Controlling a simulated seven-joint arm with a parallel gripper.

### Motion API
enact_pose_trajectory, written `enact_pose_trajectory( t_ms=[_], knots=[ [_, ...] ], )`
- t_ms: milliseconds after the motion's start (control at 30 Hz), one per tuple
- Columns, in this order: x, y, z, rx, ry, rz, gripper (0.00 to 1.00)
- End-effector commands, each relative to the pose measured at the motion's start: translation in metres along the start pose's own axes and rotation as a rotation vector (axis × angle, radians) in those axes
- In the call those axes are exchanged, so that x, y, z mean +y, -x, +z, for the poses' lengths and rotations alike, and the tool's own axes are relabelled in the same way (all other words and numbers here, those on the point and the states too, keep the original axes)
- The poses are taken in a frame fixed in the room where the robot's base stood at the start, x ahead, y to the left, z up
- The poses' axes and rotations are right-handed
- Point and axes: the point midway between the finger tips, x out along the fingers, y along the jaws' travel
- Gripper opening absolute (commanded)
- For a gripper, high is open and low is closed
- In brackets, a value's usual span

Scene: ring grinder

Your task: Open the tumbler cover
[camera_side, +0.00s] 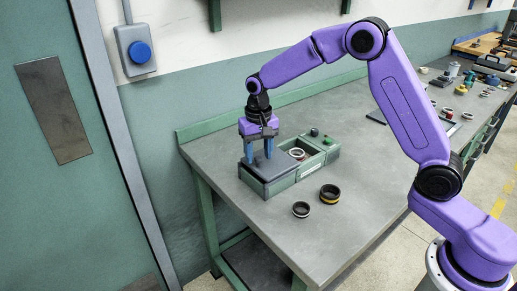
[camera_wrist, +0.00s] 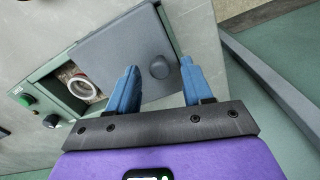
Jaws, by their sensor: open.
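The tumbler (camera_side: 283,186) is a green box on the bench with a flat grey cover (camera_side: 256,177) over its left part. The cover (camera_wrist: 112,42) carries a round grey knob (camera_wrist: 159,67) in the wrist view. The right part of the box is uncovered, and a pale metal ring (camera_side: 297,153) shows inside; it also shows in the wrist view (camera_wrist: 83,89). My gripper (camera_side: 259,159) points down over the cover. Its blue fingers (camera_wrist: 159,64) are open, and the knob appears between them in the wrist view. Whether either finger touches the knob is unclear.
A green button (camera_side: 314,132) sits on the box's right end. The bench's left edge is close to the covered end. Several items stand farther right.

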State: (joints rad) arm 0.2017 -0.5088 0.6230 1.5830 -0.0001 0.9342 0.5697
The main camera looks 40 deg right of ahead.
Motion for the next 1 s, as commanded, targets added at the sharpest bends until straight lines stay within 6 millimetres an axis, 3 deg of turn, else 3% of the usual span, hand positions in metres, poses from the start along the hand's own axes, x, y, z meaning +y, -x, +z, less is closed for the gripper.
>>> enact_pose_trajectory(
  t_ms=[267, 800, 1000],
  knots=[
    [-0.001, 0.026, -0.001, 0.003, 0.001, -0.002, 0.50],
    [-0.001, 0.138, -0.001, 0.005, -0.001, -0.003, 0.50],
    [-0.001, 0.164, -0.001, 0.003, 0.000, -0.002, 0.50]
  ],
)
